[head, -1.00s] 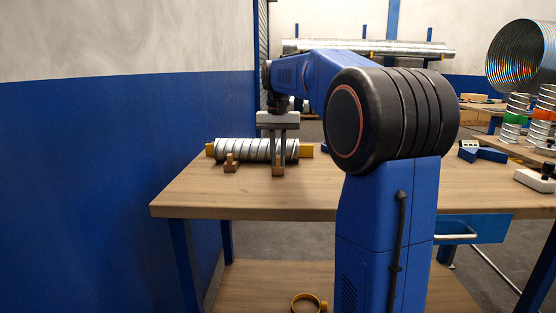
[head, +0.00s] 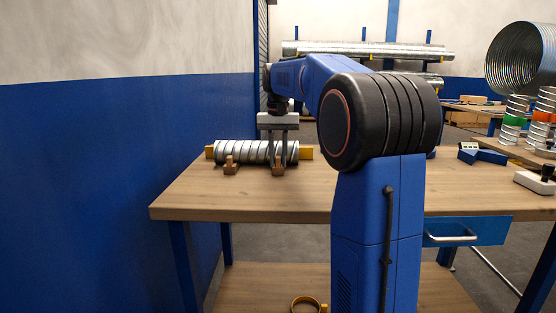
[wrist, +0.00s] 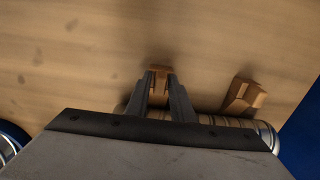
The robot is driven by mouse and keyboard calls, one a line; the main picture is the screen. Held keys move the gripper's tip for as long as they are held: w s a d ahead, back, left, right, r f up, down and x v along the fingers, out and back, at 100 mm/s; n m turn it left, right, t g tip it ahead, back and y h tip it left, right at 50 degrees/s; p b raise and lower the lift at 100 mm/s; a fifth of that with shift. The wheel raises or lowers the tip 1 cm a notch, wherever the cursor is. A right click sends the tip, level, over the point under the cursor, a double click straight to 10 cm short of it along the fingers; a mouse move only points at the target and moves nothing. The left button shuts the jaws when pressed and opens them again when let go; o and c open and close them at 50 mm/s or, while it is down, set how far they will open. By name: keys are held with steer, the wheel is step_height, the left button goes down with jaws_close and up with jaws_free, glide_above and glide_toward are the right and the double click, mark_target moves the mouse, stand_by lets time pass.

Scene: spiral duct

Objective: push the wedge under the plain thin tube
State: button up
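The thin tube (head: 240,151) is silver with spiral seams and no coloured band. It lies along the left part of the workbench, and its end shows in the wrist view (wrist: 267,134). One wooden wedge (head: 278,169) stands at its near side, towards the tube's right end. My gripper (head: 278,163) points down there, its two fingers on either side of this wedge. In the wrist view the fingertips (wrist: 161,80) appear closed on the wedge (wrist: 160,69). A second wooden wedge (head: 231,167) stands free to the left, beside the tube; it also shows in the wrist view (wrist: 242,96).
Yellow pieces (head: 306,153) show at both ends of the tube. A blue wall (head: 90,190) rises on the left. The workbench (head: 240,198) is clear in front of the wedges. A blue item (head: 488,156) lies to the right. A yellow ring (head: 303,304) lies on the lower shelf.

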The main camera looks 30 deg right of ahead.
steer(key=shift+o, duration=0.9)
step_height(320, 180, up, 17)
steer(key=shift+r, duration=0.2)
steer(key=shift+s, duration=0.1)
